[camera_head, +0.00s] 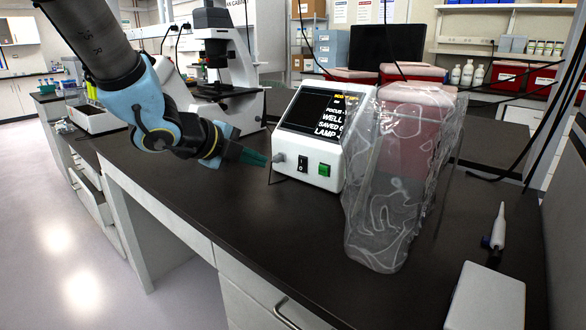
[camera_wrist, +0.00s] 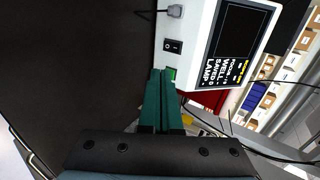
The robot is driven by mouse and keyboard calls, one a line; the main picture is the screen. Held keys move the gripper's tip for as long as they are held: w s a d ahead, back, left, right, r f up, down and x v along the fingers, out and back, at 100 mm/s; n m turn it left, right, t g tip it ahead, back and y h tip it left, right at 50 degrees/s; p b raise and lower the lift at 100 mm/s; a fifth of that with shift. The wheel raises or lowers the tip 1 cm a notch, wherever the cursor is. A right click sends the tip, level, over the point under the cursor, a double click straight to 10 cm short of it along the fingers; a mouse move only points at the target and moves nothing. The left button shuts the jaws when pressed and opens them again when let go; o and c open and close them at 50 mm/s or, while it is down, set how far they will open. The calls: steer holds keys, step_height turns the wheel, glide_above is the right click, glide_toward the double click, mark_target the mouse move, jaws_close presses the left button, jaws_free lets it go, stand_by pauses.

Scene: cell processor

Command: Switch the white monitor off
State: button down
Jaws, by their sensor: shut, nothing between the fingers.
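The white monitor (camera_head: 306,172) stands on the dark bench, its screen (camera_head: 324,114) lit with white and yellow text. Its front carries a grey knob or plug (camera_head: 279,158), a black rocker switch (camera_head: 302,163) and a green button (camera_head: 324,170). My gripper (camera_head: 254,158) is shut and empty, just left of the monitor's front. In the wrist view the closed green fingers (camera_wrist: 162,78) point at the monitor's front (camera_wrist: 188,28) by the green button (camera_wrist: 170,74), which they partly cover. The black rocker switch (camera_wrist: 173,46) shows clear of them. I cannot tell whether the fingertips touch the panel.
A clear plastic cover (camera_head: 392,180) stands right beside the monitor, over something reddish. A microscope (camera_head: 222,60) is behind my arm. A pipette (camera_head: 497,228) and a white box (camera_head: 486,298) are at the right front. The bench before the monitor (camera_head: 270,230) is clear.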

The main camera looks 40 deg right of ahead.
steer(key=shift+d+f, duration=0.1)
steer(key=p, duration=0.2)
glide_toward(301, 170)
steer(key=x, duration=0.4)
steer(key=shift+w+d+f, duration=0.1)
steer(key=shift+d+f, duration=0.05)
steer(key=shift+f, duration=0.3)
steer(key=shift+p+x, duration=0.3)
steer(key=shift+x, duration=0.6)
steer(key=shift+d+r, duration=0.1)
steer(key=shift+r, duration=0.05)
steer(key=f+b, duration=0.1)
steer(key=b, duration=0.1)
steer(key=shift+d+b, duration=0.15)
steer(key=shift+b, duration=0.15)
steer(key=shift+r+p, duration=0.4)
steer(key=shift+r, duration=0.1)
